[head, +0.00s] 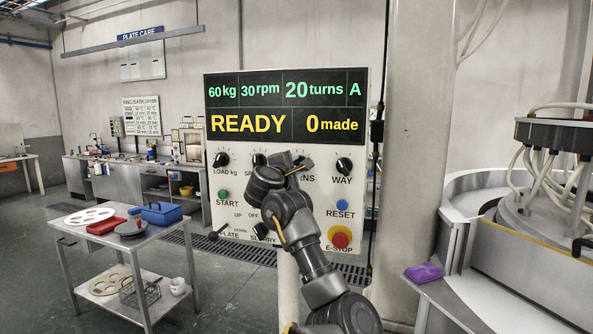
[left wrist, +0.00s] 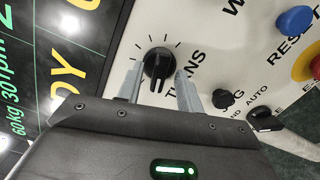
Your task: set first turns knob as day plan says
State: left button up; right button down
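The control panel (head: 213,240) carries a dark display (head: 286,107) reading 60 kg, 30 rpm, 20 turns, A, READY and 0 made. My left gripper (head: 298,164) is in front of the panel's upper knob row and hides most of the turns knob in the head view. In the left wrist view the black turns knob (left wrist: 158,62) sits between the tips of my open left gripper (left wrist: 159,82), one finger on each side. I cannot tell whether the fingers touch it. A board with small print (head: 142,116) hangs on the back wall, too small to read. My right gripper is out of view.
The load knob (head: 221,159), way knob (head: 344,165), green start button (head: 222,195), blue reset button (head: 342,206) and red e-stop (head: 340,238) share the panel. A trolley (head: 140,243) with trays stands left. A lapping machine (head: 530,215) stands right, beyond a pillar (head: 420,130).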

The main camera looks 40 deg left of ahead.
pick_arm(q)
jog(key=shift+w, duration=0.4)
jog(key=shift+c, duration=0.5)
grip_shut()
